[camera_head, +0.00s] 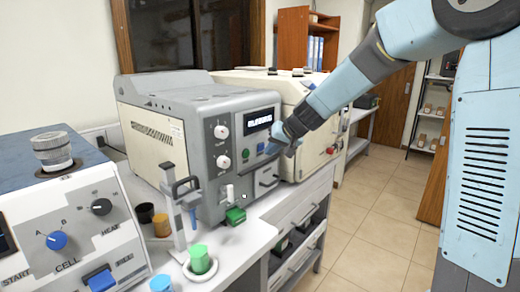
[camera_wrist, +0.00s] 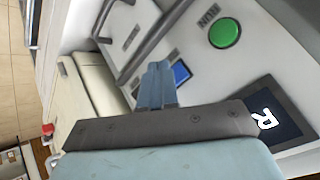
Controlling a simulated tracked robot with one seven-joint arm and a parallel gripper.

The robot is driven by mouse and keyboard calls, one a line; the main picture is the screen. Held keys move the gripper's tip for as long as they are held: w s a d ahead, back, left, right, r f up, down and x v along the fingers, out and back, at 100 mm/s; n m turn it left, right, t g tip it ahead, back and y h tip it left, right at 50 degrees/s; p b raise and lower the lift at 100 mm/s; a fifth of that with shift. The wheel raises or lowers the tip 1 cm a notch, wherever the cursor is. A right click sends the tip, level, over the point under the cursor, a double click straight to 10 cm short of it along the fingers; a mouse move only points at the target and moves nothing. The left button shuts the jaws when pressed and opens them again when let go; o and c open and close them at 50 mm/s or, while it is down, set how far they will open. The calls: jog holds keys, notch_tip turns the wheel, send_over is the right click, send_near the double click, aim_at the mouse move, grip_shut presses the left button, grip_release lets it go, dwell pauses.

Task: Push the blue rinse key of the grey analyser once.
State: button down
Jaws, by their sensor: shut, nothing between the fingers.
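The grey analyser (camera_head: 190,130) stands on the bench in the middle of the head view. Its front has a lit display, knobs, a round green button (camera_head: 245,153) and the small blue rinse key (camera_head: 261,147) beside that button. In the wrist view the blue key (camera_wrist: 181,73) shows just right of my fingertips, partly hidden by them. My gripper (camera_head: 277,139) is shut and empty, close in front of the analyser's panel. It also shows in the wrist view (camera_wrist: 160,72). I cannot tell whether the fingertips touch the key or the panel.
A drawer-like part with a handle (camera_head: 266,181) lies below the keys. A cream machine (camera_head: 297,97) stands right behind the analyser. A stand (camera_head: 178,215), a green cup (camera_head: 199,259) and a white device with a blue knob (camera_head: 57,240) are at the front left.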

jog(key=shift+s+d, duration=0.1)
jog(key=shift+s+d, duration=0.75)
jog(key=shift+d, duration=0.2)
jog(key=shift+s+d, duration=0.75)
jog(key=shift+d, duration=0.2)
jog(key=s+d+r+h, duration=0.1)
jog(key=s+d+h, duration=0.1)
jog(key=s+d, duration=0.4)
jog(key=s+d+r+m+h, duration=0.1)
jog(key=s+d, duration=0.5)
jog(key=s, duration=0.9)
jog(key=s+d+r+h, duration=0.3)
jog(key=s+d, duration=0.4)
jog(key=s, duration=0.4)
jog(key=shift+s+m+g, duration=0.25)
jog(key=shift+m+g, duration=0.05)
jog(key=shift+m, duration=0.1)
